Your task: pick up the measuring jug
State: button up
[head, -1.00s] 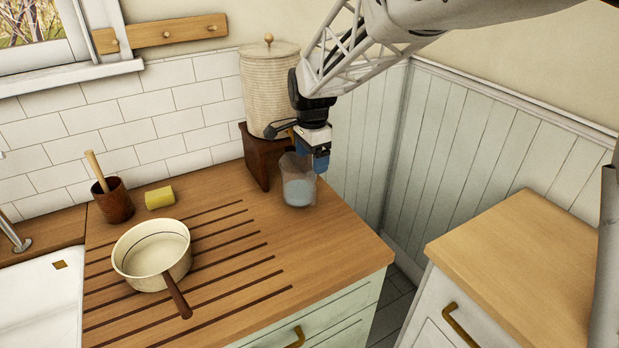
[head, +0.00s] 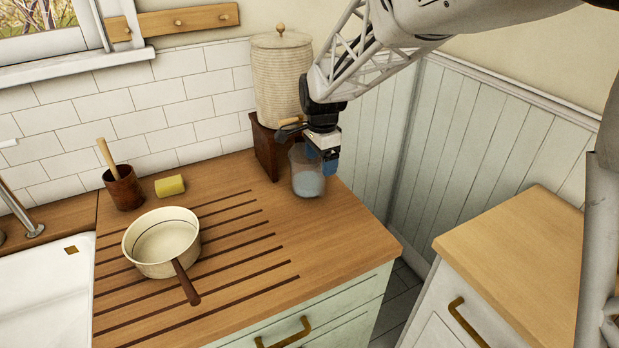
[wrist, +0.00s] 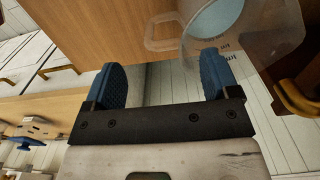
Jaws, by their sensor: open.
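The measuring jug (head: 308,183) is clear plastic with a pale blue patch low down. It stands upright on the wooden counter near its right end. In the wrist view the jug (wrist: 262,42) is at the top right, with dark markings on its side and a loop-shaped handle pointing left. My gripper (head: 322,162) is open and empty, its blue fingers just above and behind the jug and partly overlapping it. In the wrist view my gripper (wrist: 160,85) has its fingers wide apart, the jug lying beyond the right fingertip. I cannot tell whether they touch.
A dark wooden stand (head: 267,152) bearing a ribbed lidded canister (head: 282,85) is close behind the jug. A cream saucepan (head: 160,243), a yellow block (head: 170,186) and a brown pot (head: 123,188) are to the left. A gap separates the counter from another worktop (head: 520,260).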

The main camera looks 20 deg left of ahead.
aim_at(320, 172)
jog(key=shift+w+a+f, duration=0.1)
jog(key=shift+a+f, duration=0.05)
jog(key=shift+f, duration=2.05)
grip_shut()
jog(key=shift+r, duration=1.85)
jog(key=s+d, duration=1.2)
jog(key=shift+s+d, duration=0.3)
